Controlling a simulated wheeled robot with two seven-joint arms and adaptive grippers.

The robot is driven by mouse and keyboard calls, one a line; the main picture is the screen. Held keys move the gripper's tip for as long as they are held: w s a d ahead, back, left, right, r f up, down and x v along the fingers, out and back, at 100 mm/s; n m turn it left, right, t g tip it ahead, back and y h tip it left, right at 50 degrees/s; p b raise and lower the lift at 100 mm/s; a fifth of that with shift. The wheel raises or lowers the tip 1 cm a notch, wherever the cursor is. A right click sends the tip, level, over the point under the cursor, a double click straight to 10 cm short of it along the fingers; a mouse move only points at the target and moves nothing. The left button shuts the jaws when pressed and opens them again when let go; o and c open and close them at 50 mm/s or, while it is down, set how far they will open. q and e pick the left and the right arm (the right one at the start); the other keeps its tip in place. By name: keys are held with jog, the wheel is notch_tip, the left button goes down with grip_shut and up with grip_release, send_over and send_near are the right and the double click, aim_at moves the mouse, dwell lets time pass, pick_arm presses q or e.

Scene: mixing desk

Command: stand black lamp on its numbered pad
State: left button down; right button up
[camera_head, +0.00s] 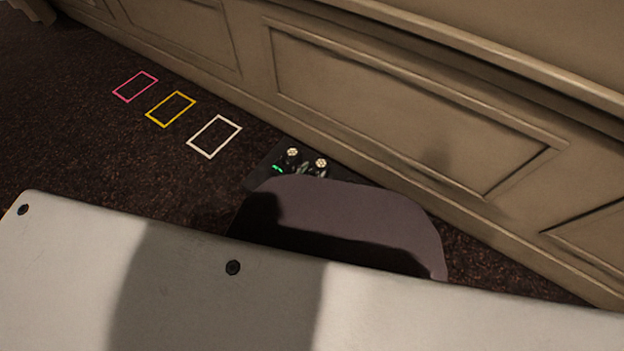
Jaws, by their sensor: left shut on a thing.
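No black lamp can be made out in the head view. No numbered pad can be made out either. I cannot make out either gripper's fingers in this view, so what they hold is hidden from me.
Pink (118,95), yellow (150,118) and white (192,147) outlined rectangles mark the dark floor (60,130). Beyond runs a panelled wooden front (400,120). A small dark device with a green light (278,169) sits behind a rounded purple-grey shape (350,210). A pale surface (420,315) fills the foreground.

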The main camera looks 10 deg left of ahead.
pick_arm(q)
jog(key=shift+w, duration=0.1)
jog(key=shift+f+b, duration=0.85)
jog(key=shift+f, duration=0.15)
jog(key=shift+f+b, duration=0.45)
jog(key=shift+f, duration=0.25)
jog(key=shift+c, duration=2)
grip_release()
jog(key=shift+f, duration=0.25)
jog(key=shift+r, duration=0.15)
